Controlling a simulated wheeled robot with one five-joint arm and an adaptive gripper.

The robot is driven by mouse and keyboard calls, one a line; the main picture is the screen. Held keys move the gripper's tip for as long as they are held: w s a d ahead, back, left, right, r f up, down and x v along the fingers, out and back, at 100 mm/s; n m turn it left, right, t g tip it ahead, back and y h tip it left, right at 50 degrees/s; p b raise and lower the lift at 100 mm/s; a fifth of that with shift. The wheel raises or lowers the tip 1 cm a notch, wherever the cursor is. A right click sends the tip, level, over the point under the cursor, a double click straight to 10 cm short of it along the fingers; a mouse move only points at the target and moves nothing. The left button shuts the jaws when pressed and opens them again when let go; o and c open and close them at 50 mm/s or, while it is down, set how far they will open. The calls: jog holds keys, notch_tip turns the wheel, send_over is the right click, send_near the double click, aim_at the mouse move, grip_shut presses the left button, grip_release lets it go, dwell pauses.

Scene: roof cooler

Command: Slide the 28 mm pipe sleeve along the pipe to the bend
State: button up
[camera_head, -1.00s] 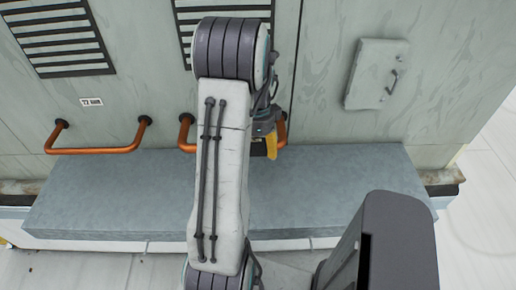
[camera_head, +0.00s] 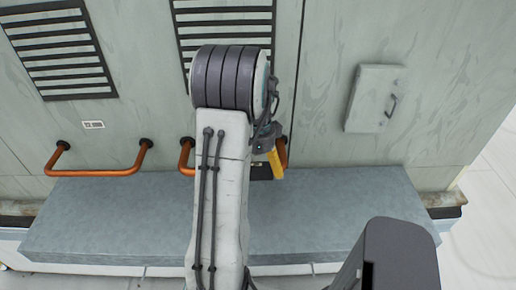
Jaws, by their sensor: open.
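Two copper pipes are fixed to the grey wall above the ledge. The left copper pipe (camera_head: 98,173) is a full U shape with dark collars at the wall. The right copper pipe (camera_head: 186,158) is mostly behind my arm; only its left bend and a bit of its right end show. A black sleeve-like piece (camera_head: 262,171) shows at this pipe beside my gripper, partly hidden. My gripper (camera_head: 273,165), with a yellow finger, is open in front of the right pipe's right end. Whether it touches the sleeve cannot be told.
A grey ledge (camera_head: 340,225) runs under the pipes and looks bare. Slatted vents (camera_head: 60,55) and a small white label (camera_head: 93,125) are on the wall. A panel with a handle (camera_head: 375,98) is at the upper right.

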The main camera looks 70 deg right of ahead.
jog(key=r, duration=0.9)
jog(key=shift+d+r, duration=0.2)
jog(key=shift+r, duration=0.15)
dwell(0.4)
